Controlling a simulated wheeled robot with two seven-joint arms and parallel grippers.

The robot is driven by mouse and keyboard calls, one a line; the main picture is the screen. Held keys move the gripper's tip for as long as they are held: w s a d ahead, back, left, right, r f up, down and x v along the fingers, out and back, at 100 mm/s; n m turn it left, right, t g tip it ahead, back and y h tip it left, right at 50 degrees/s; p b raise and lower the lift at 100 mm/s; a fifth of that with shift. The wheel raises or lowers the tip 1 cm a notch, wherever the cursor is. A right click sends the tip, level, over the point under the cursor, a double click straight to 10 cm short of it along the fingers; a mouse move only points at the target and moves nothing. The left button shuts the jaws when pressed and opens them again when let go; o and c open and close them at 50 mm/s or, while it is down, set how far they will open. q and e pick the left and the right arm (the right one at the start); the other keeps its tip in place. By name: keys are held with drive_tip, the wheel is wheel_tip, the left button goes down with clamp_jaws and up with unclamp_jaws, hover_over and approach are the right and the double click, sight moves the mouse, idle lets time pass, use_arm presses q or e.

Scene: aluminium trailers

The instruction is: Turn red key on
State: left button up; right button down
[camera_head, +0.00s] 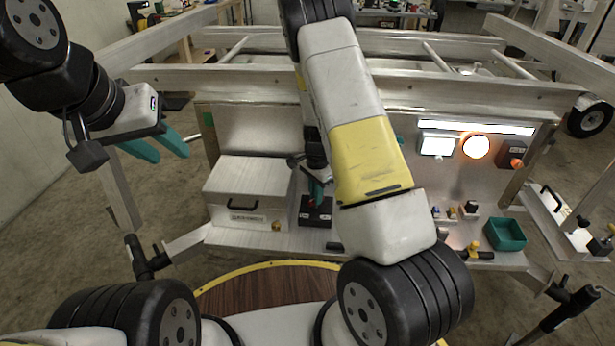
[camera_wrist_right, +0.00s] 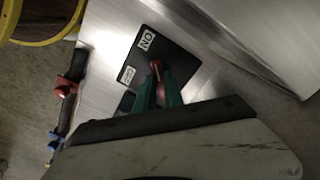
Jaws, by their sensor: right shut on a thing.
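The red key (camera_wrist_right: 157,70) sits on a black switch plate (camera_wrist_right: 178,54) with white ON and OFF labels in the right wrist view. My right gripper (camera_wrist_right: 160,90) is shut on the red key, its green fingers on either side of it; they hide part of the key. In the head view the black switch box (camera_head: 316,212) stands on the trailer's metal ledge, and my right gripper (camera_head: 317,190) reaches down to it, partly behind my arm. My left gripper (camera_head: 160,147) is open and empty in the air at the left, away from the switch.
A white case (camera_head: 248,190) with a black handle stands left of the switch box. A green tray (camera_head: 506,234) and small coloured switches are on the ledge at right. A lit lamp (camera_head: 476,147) is on the back panel. Trailer frame beams cross behind.

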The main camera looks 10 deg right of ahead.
drive_tip(key=c, duration=1.4)
unclamp_jaws()
drive_tip(key=shift+c, duration=0.2)
drive_tip(key=shift+r, duration=3.95)
